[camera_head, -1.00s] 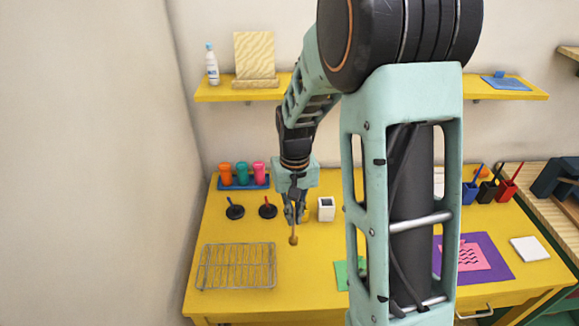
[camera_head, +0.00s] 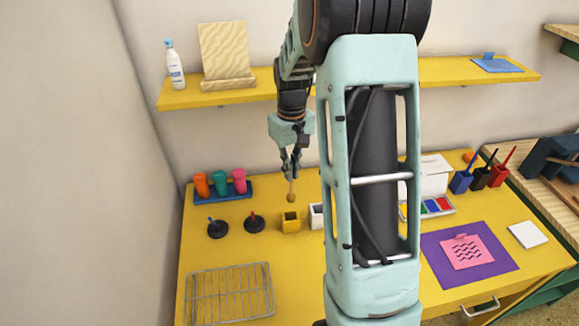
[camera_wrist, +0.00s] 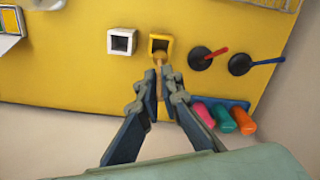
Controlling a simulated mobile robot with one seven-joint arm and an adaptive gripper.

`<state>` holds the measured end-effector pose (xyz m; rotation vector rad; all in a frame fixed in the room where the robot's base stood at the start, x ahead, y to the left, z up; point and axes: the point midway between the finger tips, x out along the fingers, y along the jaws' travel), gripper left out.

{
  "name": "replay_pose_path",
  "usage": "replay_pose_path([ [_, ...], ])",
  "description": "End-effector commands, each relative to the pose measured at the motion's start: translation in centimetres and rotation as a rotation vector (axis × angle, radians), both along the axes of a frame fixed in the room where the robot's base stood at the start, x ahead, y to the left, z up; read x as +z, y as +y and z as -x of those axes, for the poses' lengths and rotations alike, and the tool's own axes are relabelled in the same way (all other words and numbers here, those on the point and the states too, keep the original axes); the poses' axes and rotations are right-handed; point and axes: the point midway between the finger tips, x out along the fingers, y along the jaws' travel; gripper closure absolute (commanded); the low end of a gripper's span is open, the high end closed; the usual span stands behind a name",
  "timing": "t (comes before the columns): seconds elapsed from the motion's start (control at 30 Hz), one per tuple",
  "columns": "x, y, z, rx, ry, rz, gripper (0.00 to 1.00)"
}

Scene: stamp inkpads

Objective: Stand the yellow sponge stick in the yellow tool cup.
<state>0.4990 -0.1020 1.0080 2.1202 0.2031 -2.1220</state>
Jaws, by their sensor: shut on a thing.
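The yellow sponge stick (camera_head: 291,196) is a thin stick with a round tan head, pointing head down. My gripper (camera_head: 290,170) is shut on its upper part and holds it upright. The yellow tool cup (camera_head: 291,226) is a small square cup with a dark opening on the yellow table. In the head view the sponge head is just above the cup, apart from it. In the wrist view the sponge head (camera_wrist: 160,57) overlaps the lower part of the cup's opening (camera_wrist: 161,42), between my fingertips (camera_wrist: 161,74) and the cup.
A white cup (camera_head: 316,216) stands close right of the yellow cup. Two black round pads (camera_head: 217,230) with blue and red sticks are to the left. A blue tray (camera_head: 222,190) holds orange, teal and pink bottles. A wire rack (camera_head: 230,293) lies in front.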

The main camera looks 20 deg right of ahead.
Motion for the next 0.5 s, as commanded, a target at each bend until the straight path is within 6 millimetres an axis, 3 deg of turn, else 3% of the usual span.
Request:
replay_pose_path([
  [0.5, -4.2, 0.0, 0.0, -0.001, 0.001, 0.0, 1.0],
])
